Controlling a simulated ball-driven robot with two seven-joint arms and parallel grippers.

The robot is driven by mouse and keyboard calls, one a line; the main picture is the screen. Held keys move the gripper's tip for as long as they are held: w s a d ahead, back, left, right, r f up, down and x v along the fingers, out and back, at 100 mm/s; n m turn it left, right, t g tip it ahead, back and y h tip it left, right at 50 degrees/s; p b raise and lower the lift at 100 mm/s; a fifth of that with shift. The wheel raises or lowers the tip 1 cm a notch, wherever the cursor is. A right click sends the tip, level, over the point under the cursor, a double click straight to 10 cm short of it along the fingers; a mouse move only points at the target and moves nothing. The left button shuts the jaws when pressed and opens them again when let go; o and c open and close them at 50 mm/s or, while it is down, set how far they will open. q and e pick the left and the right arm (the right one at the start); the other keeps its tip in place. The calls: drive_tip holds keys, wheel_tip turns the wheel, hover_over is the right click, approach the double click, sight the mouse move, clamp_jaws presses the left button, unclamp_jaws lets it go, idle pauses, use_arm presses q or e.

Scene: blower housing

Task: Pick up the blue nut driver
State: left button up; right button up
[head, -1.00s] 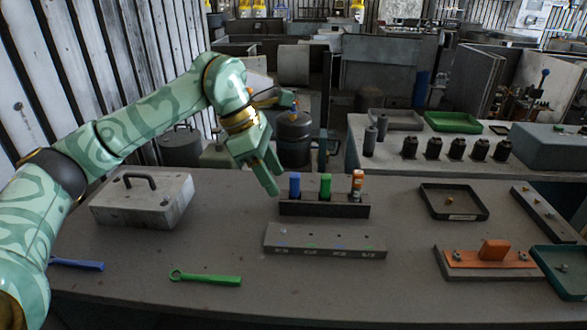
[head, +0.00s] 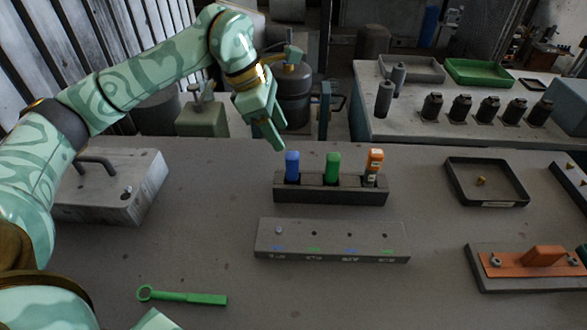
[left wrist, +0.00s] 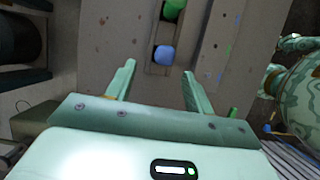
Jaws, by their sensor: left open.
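The blue nut driver (head: 292,166) stands upright in the left slot of a dark holder block (head: 330,194). A green driver (head: 332,167) and an orange-topped driver (head: 373,166) stand in the same holder. My left gripper (head: 273,138) is open and empty, just above and to the left of the blue driver. In the left wrist view, the blue driver's top (left wrist: 165,55) lies beyond the gap between the two open fingers (left wrist: 155,80), apart from them. My right gripper is not in view.
A grey block with marked holes (head: 330,241) lies in front of the holder. A green ring wrench (head: 182,296) lies front left, a grey handled block (head: 110,190) at left. A dark tray (head: 485,200) and an orange part (head: 543,256) lie right.

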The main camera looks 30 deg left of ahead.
sight(290, 154)
use_arm(q)
drive_tip(key=shift+x, duration=1.1)
drive_tip(key=shift+d+f, duration=0.2)
drive_tip(key=shift+f, duration=0.3)
drive_tip(key=x, duration=0.1)
drive_tip(key=b+x, duration=0.1)
drive_tip(key=x, duration=0.1)
drive_tip(key=b+x, duration=0.1)
drive_tip(key=shift+s+d+f, duration=0.2)
drive_tip(key=shift+s+f, duration=0.05)
drive_tip(key=shift+s, duration=0.05)
drive_tip(key=shift+w+d+f, duration=0.15)
drive_tip(key=shift+f, duration=0.2)
drive_tip(key=shift+r, duration=0.1)
clamp_jaws()
